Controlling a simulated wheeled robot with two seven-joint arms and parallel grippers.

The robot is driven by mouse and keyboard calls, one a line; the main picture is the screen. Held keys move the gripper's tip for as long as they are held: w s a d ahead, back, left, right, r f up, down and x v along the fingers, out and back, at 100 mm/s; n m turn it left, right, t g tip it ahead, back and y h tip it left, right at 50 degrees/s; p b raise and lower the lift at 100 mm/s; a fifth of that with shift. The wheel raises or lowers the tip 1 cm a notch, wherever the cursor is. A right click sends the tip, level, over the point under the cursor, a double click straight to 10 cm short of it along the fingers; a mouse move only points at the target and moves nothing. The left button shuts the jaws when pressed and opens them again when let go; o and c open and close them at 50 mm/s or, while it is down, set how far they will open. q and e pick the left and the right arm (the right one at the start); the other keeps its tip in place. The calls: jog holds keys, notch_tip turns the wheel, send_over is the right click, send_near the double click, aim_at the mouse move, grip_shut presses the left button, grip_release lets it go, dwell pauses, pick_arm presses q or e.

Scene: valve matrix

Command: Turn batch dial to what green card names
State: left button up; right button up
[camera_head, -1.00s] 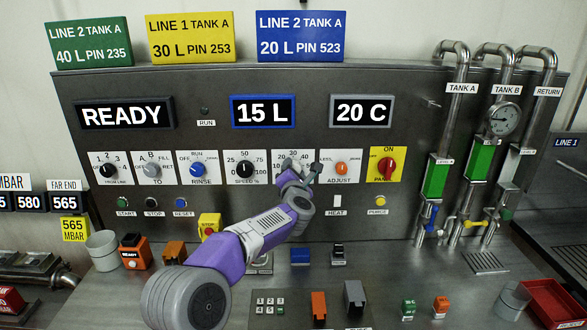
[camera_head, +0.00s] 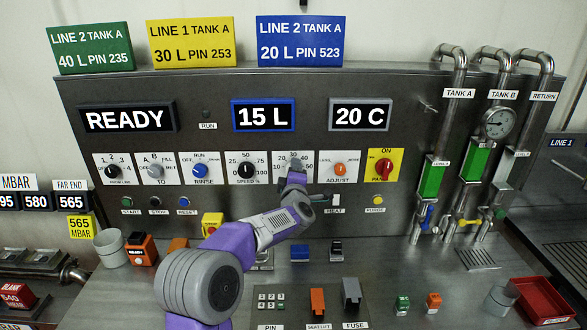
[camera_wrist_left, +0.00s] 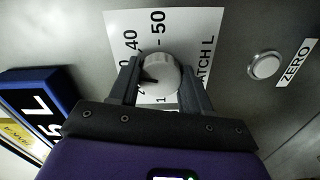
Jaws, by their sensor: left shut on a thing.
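The green card (camera_head: 90,48) on top of the panel at left reads LINE 2 TANK A, 40 L, PIN 235. The batch dial (camera_wrist_left: 160,70) is a light grey knob on a white plate with a litre scale, in the panel's dial row (camera_head: 294,161). My left gripper (camera_wrist_left: 158,80) is shut on the dial, one finger on each side. A dark mark shows on the dial's left side in the wrist view, but part of the scale is hidden by the fingers. The blue-framed display (camera_head: 263,115) reads 15 L. My right gripper is not in view.
The speed dial (camera_head: 246,170) and orange adjust dial (camera_head: 340,170) sit close on either side. A yellow card (camera_head: 192,42) reads 30 L and a blue card (camera_head: 301,41) reads 20 L. A round ZERO button (camera_wrist_left: 264,65) is near the batch plate.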

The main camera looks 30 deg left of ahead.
pick_arm(q)
jog(key=shift+m+p, duration=1.5)
jog(key=shift+m, duration=1.8)
jog(key=o, duration=1.1)
jog(key=shift+c, duration=0.2)
jog(key=v, duration=0.7)
jog(key=shift+s+d, duration=0.2)
